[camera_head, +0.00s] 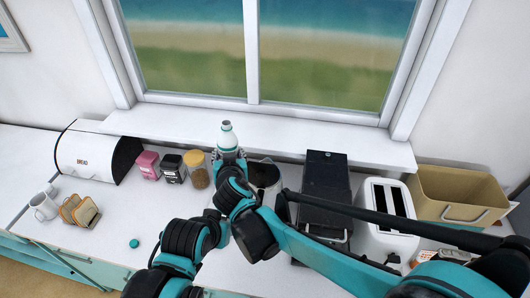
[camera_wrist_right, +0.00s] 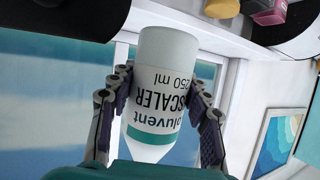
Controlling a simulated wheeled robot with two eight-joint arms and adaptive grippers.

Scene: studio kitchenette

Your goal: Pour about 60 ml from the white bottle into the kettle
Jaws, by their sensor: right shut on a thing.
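The kettle (camera_head: 266,177) stands on the counter just right of the gripper, apart from the bottle and partly hidden by my arm. The bottle's neck is hidden in the wrist view. My left gripper does not show.
A black appliance (camera_head: 324,182) and a white toaster (camera_head: 382,225) stand right of the kettle. Pink (camera_head: 148,165), black (camera_head: 172,168) and yellow (camera_head: 196,170) canisters stand left. A bread bin (camera_head: 88,155), toast rack and mugs are further left. The front-left counter is mostly clear.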

